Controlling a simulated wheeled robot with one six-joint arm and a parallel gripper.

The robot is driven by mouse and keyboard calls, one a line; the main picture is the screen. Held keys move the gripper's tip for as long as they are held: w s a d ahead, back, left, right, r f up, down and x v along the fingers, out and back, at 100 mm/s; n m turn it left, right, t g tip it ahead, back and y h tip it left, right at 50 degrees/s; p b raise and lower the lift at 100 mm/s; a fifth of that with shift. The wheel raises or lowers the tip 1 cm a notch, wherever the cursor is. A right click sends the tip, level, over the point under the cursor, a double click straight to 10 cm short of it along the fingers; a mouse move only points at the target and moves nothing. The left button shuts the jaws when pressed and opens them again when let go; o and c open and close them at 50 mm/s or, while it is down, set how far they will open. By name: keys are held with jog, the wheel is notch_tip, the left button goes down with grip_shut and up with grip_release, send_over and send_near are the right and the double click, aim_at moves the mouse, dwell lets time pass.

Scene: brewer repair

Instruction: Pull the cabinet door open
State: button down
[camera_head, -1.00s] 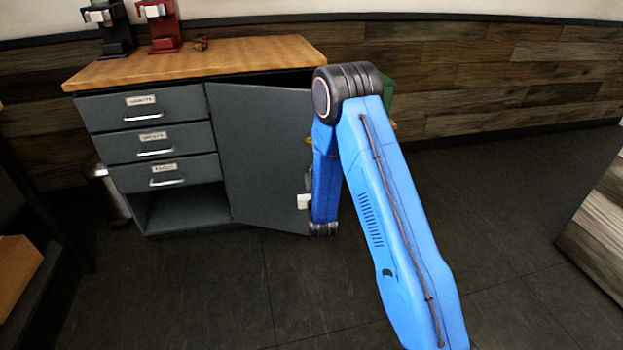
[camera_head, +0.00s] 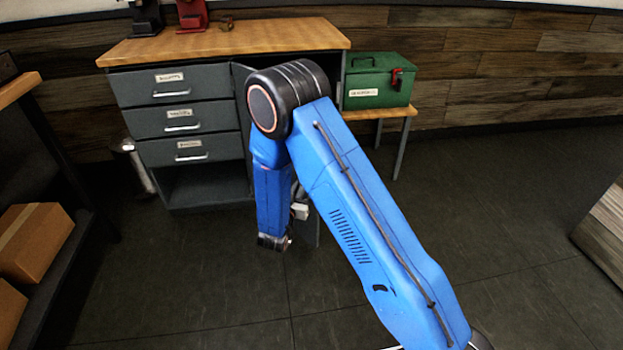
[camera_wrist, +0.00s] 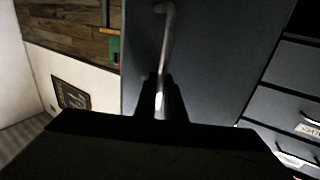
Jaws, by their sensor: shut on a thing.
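The dark grey cabinet (camera_head: 188,122) stands under a wooden top, with labelled drawers on its left side. Its door stands swung well out, mostly hidden behind my blue arm in the head view, with a narrow strip (camera_head: 312,230) showing below. In the wrist view the door (camera_wrist: 225,55) is a broad grey panel. Its metal bar handle (camera_wrist: 167,35) runs down between my fingers. My gripper (camera_wrist: 160,98) is shut on the handle. The fingertips are dark and hard to see. The cabinet's inside behind the door is mostly hidden by my arm.
A green toolbox (camera_head: 379,80) sits on a small wooden stand (camera_head: 388,113) right of the cabinet. Cardboard boxes (camera_head: 32,240) lie on a shelf at left. A red machine (camera_head: 192,14) stands on the cabinet top. The floor (camera_head: 475,215) to the right is clear.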

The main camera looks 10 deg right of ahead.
jog(key=s+a+m+h, duration=0.1)
jog(key=s+a, duration=0.1)
jog(key=a, duration=0.9)
jog(key=s+a+g+h, duration=0.1)
jog(key=s+a, duration=0.2)
jog(key=a, duration=0.9)
jog(key=shift+s+a+m, duration=0.15)
jog(key=shift+s+m, duration=0.2)
jog(key=shift+m, duration=0.05)
jog(key=c, duration=1.8)
grip_release()
jog(key=shift+c, duration=0.2)
jog(key=v, duration=1.7)
jog(key=shift+a, duration=0.3)
